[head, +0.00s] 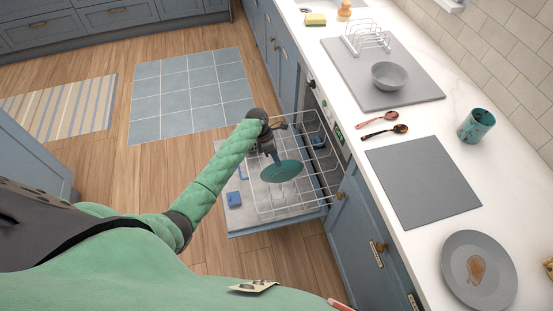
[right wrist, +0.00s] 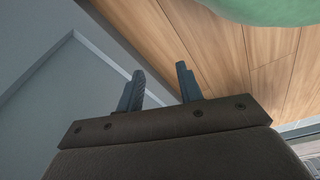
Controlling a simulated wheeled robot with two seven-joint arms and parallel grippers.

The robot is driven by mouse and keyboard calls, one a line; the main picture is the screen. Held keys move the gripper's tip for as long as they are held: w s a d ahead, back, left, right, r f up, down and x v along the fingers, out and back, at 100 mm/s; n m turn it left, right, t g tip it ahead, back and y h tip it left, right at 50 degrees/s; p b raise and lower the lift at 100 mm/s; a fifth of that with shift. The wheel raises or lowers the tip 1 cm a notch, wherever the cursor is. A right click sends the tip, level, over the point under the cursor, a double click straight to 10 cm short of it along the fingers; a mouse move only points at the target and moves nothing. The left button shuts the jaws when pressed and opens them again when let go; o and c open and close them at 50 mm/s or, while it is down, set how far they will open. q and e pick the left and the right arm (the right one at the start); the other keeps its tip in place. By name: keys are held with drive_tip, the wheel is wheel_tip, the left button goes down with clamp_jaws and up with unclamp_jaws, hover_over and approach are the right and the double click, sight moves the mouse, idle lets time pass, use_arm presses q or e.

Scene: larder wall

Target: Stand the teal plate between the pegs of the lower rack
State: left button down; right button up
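The teal plate (head: 281,171) shows in the head view over the lower rack (head: 307,205) of the open dishwasher. It is tilted, with its face partly toward the camera. My left gripper (head: 271,151) reaches down from the left arm and is shut on the plate's upper edge. I cannot tell whether the plate's lower edge touches the rack or its pegs, which are thin and hard to make out. My right gripper (right wrist: 159,88) shows in the right wrist view, open and empty, its fingers apart above the wood floor and near a blue-grey panel.
The dishwasher door (head: 240,222) lies open with a blue item (head: 233,199) on it. The white counter above holds a grey bowl (head: 390,76), a wire rack (head: 367,38), two spoons, a teal cup (head: 476,125), a grey mat (head: 423,181) and a soiled grey plate (head: 463,250).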

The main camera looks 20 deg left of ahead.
sight(277, 170)
use_arm(q)
drive_tip(key=shift+f, duration=1.2)
drive_tip(key=shift+f+b, duration=0.35)
drive_tip(key=shift+f, duration=2.65)
drive_tip(key=c, duration=1.6)
unclamp_jaws()
drive_tip(key=shift+f, duration=0.1)
use_arm(e)
drive_tip(key=shift+w+a+r, duration=0.9)
drive_tip(key=shift+r, duration=0.15)
